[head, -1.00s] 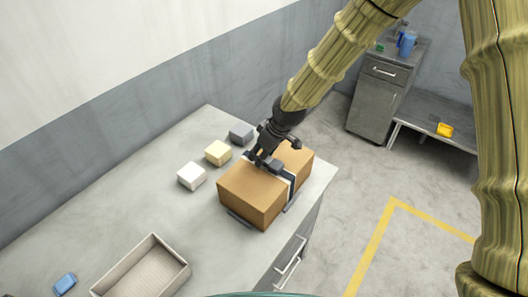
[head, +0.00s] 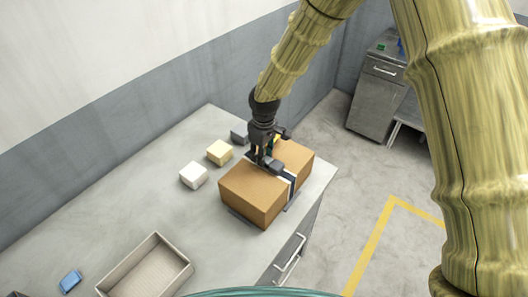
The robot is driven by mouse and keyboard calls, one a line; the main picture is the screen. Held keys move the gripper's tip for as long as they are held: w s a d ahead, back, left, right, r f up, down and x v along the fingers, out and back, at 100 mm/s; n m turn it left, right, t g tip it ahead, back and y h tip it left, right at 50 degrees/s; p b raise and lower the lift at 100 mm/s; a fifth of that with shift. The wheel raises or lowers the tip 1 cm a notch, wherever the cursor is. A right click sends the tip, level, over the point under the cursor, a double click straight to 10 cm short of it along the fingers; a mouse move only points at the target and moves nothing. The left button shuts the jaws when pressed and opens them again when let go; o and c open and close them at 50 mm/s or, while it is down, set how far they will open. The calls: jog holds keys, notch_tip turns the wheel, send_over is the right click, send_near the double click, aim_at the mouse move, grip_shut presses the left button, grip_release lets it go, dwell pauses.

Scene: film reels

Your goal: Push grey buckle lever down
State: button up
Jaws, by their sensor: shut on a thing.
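A brown box (head: 251,190) sits near the right edge of the grey worktop, with a dark strap (head: 292,184) running over it and down its front side. A grey buckle lever (head: 278,169) lies on top of the box at the strap. My gripper (head: 266,163) is black and points down over the top of the box, shut at the lever. Its fingers partly cover the lever and buckle, so the exact grip and the lever's angle are hard to see.
An open beige tray (head: 117,286) and a blue item (head: 70,281) are at the front left. The worktop between is clear.

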dwell(0.4)
jog(key=o, duration=1)
jog(key=shift+a+f, duration=0.1)
jog(key=shift+o, duration=0.2)
jog(key=shift+r, duration=0.2)
notch_tip(320, 180, up, 12)
jog(key=shift+s+d+f, duration=0.15)
jog(key=shift+d, duration=0.1)
